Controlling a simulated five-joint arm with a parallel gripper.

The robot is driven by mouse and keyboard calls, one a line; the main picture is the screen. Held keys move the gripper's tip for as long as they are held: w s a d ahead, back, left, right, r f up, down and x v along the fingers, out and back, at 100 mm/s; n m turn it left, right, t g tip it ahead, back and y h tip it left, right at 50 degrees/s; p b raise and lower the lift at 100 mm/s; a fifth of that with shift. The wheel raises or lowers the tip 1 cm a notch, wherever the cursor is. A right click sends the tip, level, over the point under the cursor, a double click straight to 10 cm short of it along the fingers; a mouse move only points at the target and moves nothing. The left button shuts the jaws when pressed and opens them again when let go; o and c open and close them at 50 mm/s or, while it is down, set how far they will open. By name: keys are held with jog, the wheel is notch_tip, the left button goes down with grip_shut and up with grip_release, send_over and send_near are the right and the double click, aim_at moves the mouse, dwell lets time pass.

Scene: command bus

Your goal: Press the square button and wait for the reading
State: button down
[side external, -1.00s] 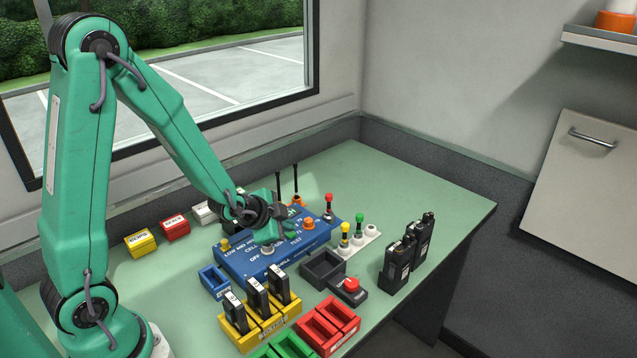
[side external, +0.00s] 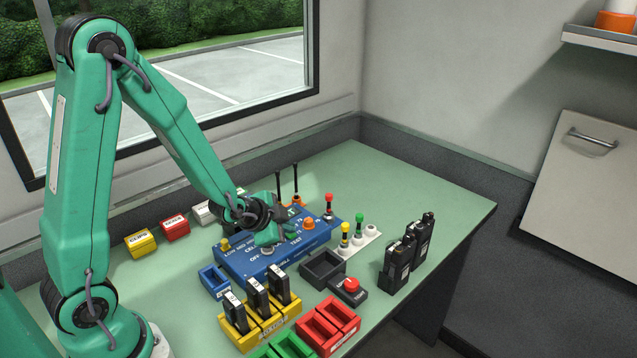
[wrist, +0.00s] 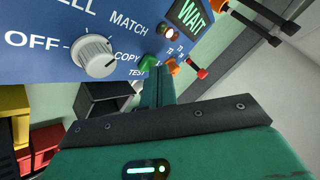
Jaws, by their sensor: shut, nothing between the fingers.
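The blue command panel (side external: 240,262) lies on the green bench. It has a grey dial (wrist: 92,55) with OFF, MATCH, COPY and TEST marked around it. A green display (wrist: 190,14) reads WAIT, with a lit round lamp (wrist: 168,33) below it. My gripper (side external: 286,226) is shut and empty, low over the right part of the panel. In the wrist view its fingers (wrist: 160,80) reach toward the panel's lower right edge. A small green piece shows by the fingertips.
A dark open tray (side external: 323,268) and a red-topped button box (side external: 349,290) stand in front of the panel. Coloured pegs stand on a white strip (side external: 371,236) to the right. Black radios (side external: 400,265), a yellow rack (side external: 260,328) and red bins (side external: 328,327) are nearby.

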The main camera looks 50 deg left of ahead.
aim_at(287, 240)
dwell(0.5)
jog(key=shift+r, duration=0.7)
jog(key=shift+r, duration=0.1)
notch_tip(287, 240, up, 5)
jog(key=shift+f, duration=0.1)
dwell(0.6)
dwell(0.6)
